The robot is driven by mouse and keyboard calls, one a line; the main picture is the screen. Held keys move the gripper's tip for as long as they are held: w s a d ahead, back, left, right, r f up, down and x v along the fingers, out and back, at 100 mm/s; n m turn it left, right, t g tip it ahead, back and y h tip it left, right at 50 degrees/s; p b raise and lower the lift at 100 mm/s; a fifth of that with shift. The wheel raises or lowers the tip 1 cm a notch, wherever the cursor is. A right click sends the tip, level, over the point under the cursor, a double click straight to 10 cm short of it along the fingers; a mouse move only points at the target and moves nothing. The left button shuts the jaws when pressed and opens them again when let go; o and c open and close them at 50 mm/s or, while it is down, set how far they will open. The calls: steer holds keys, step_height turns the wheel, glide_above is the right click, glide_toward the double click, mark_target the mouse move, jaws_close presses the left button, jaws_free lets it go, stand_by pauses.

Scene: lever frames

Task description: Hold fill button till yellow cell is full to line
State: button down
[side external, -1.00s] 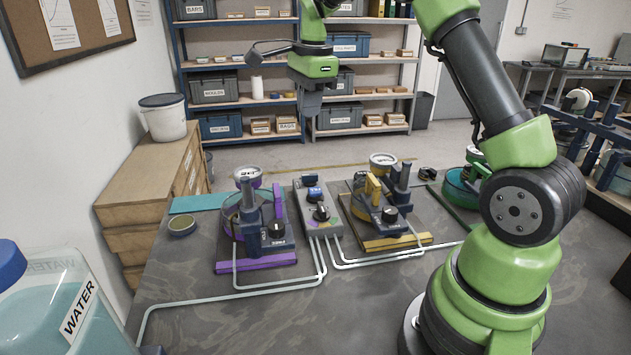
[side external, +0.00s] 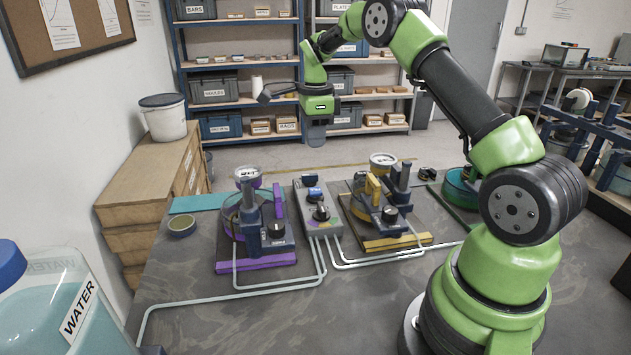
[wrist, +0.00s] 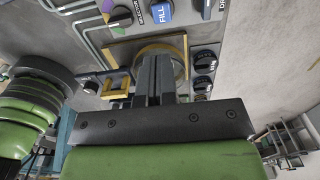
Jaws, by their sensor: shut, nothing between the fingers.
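The control box (side external: 330,222) stands between the purple and yellow cells. Its blue fill button (side external: 314,193) is on top, and the button also shows in the wrist view (wrist: 159,12), marked FILL. The yellow cell (side external: 374,188) stands right of the box on a yellow-edged plate; its yellow ring (wrist: 158,48) shows in the wrist view, partly hidden behind my fingers. Its fill level cannot be read. My gripper (side external: 316,140) points down above the work, clear of the button. Its fingers also show in the wrist view (wrist: 154,65), shut and empty.
The purple cell (side external: 240,214) stands left of the box, and a green one (side external: 460,188) at the right. Pale tubes (side external: 240,293) run over the tabletop. A water container (side external: 60,310) is at front left. A dark knob (side external: 321,213) sits near the button.

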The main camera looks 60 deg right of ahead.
mark_target(316, 191)
step_height(316, 191, down, 11)
steer(key=shift+r, duration=0.1)
stand_by(0.3)
steer(key=shift+f, duration=1.35)
steer(key=shift+s, duration=0.1)
stand_by(0.6)
step_height(316, 191, up, 15)
steer(key=shift+w+d+r, duration=0.15)
steer(key=shift+w, duration=0.25)
stand_by(0.7)
